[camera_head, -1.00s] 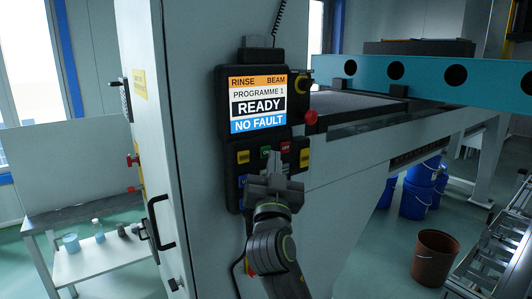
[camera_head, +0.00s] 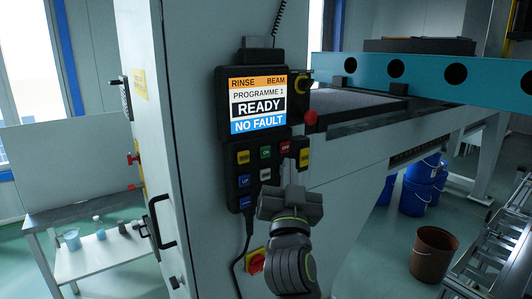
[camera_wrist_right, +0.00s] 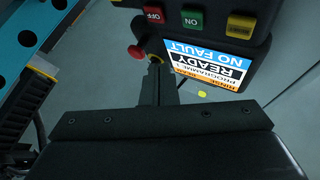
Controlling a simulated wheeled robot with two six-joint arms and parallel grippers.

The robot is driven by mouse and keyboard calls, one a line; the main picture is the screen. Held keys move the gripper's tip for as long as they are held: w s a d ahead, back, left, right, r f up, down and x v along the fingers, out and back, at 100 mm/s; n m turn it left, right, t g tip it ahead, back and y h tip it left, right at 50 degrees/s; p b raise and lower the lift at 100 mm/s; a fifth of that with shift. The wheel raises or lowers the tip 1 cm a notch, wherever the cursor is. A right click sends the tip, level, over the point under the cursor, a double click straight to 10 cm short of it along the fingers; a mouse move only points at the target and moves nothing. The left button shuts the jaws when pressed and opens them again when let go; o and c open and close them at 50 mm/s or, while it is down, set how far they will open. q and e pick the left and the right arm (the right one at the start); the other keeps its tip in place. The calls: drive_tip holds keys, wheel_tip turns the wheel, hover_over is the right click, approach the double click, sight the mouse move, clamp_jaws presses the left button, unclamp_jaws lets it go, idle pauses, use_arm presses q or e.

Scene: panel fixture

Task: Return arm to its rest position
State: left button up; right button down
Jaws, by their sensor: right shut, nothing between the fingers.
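My right gripper (camera_head: 292,165) is in front of the lower right part of the dark control panel (camera_head: 230,165), its fingers pointing up. The fingers are closed together with nothing between them, and they also show shut in the right wrist view (camera_wrist_right: 157,75). The panel screen (camera_head: 258,103) reads RINSE BEAM, PROGRAMME 1, READY, NO FAULT. The green ON button (camera_head: 265,152), the red OFF button (camera_head: 284,146) and the blue UP button (camera_head: 243,181) show. I cannot tell the exact gap between fingers and panel. My left gripper is out of view.
A red knob (camera_head: 310,117) sticks out beside the panel. A red-yellow switch (camera_head: 255,262) sits below. A door handle (camera_head: 160,222) is on the cabinet's left side. A teal beam (camera_head: 430,74) runs right. A brown bucket (camera_head: 433,254) and blue drums (camera_head: 417,190) stand on the floor.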

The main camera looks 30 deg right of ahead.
idle(0.4)
drive_tip(key=s+d+f+n+g+y, duration=0.1)
drive_tip(key=s+f+n+g+y, duration=0.15)
drive_tip(key=f, duration=0.95)
drive_tip(key=s+d+f+n+g+y, duration=0.2)
drive_tip(key=s+f+g+y, duration=0.15)
drive_tip(key=f, duration=0.95)
drive_tip(key=s+a+f+n+g+y, duration=0.25)
drive_tip(key=s+f+g, duration=0.25)
drive_tip(key=s+f, duration=0.5)
drive_tip(key=s+a+f+n+g+y, duration=0.25)
drive_tip(key=s+f+g, duration=0.25)
drive_tip(key=s+f, duration=0.55)
wheel_tip(320, 180, down, 23)
drive_tip(key=s+d+g, duration=0.1)
drive_tip(key=s+d, duration=0.1)
drive_tip(key=s+a+f+g, duration=0.1)
drive_tip(key=s+f, duration=1.3)
drive_tip(key=f, duration=0.1)
drive_tip(key=shift+s+a+f+m+g+y, duration=0.15)
drive_tip(key=shift+s+a+m+g+y, duration=0.2)
drive_tip(key=shift+m+y, duration=0.1)
